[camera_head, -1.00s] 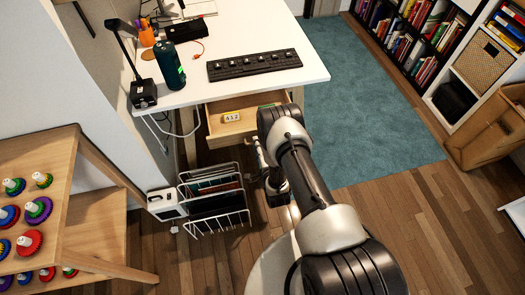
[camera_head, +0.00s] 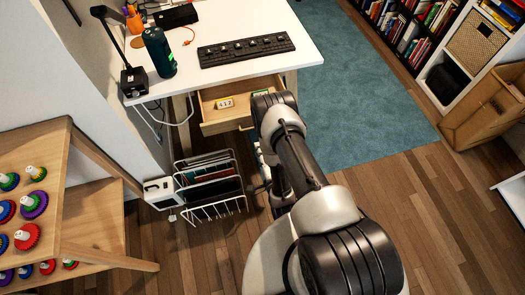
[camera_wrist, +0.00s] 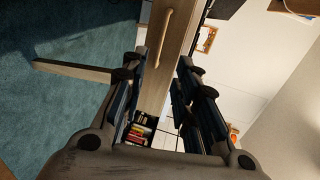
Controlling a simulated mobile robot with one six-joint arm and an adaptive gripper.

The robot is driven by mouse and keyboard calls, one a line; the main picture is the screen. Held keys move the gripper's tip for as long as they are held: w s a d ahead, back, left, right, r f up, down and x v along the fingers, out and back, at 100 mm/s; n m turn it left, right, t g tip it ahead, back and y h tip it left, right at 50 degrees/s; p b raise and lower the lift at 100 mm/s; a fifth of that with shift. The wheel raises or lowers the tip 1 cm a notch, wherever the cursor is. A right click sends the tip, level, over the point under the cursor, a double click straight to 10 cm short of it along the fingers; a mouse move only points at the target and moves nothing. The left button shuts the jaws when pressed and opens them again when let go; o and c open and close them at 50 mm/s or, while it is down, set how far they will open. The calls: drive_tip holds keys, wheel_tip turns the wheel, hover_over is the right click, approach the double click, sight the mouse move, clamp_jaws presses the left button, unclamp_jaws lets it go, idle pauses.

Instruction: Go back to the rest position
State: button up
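My gripper (camera_wrist: 157,100) shows in the wrist view with its two dark fingers apart and nothing between them. In the head view it is mostly hidden behind my arm, low in front of the desk. A wooden drawer (camera_head: 216,114) under the white desk (camera_head: 235,70) stands pulled out. It holds a small block with digits (camera_head: 225,103) and a green-edged item (camera_head: 261,94), partly hidden by my arm. The wrist view shows a wooden front with a handle (camera_wrist: 164,38) beyond the fingertips, apart from them.
A wire rack with folders (camera_head: 210,190) stands on the floor left of my arm. A wooden shelf (camera_head: 100,222) with colored spools is at the left. A keyboard (camera_head: 246,50) and dark bottle (camera_head: 159,52) are on the desk. Floor and teal rug (camera_head: 365,130) at right are clear.

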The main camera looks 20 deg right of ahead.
drive_tip(key=w+r+n+g, duration=0.2)
drive_tip(key=w+r+n, duration=0.2)
drive_tip(key=w+r, duration=0.65)
wheel_tip(320, 180, up, 22)
drive_tip(key=s+n+g, duration=0.3)
drive_tip(key=n+g, duration=0.1)
drive_tip(key=n, duration=0.2)
drive_tip(key=s+r+n+g, duration=0.2)
drive_tip(key=s+r+n, duration=0.2)
drive_tip(key=s, duration=1.1)
drive_tip(key=s+r+n+g, duration=0.3)
drive_tip(key=s+r, duration=0.5)
drive_tip(key=s, duration=0.7)
drive_tip(key=shift+n, duration=0.5)
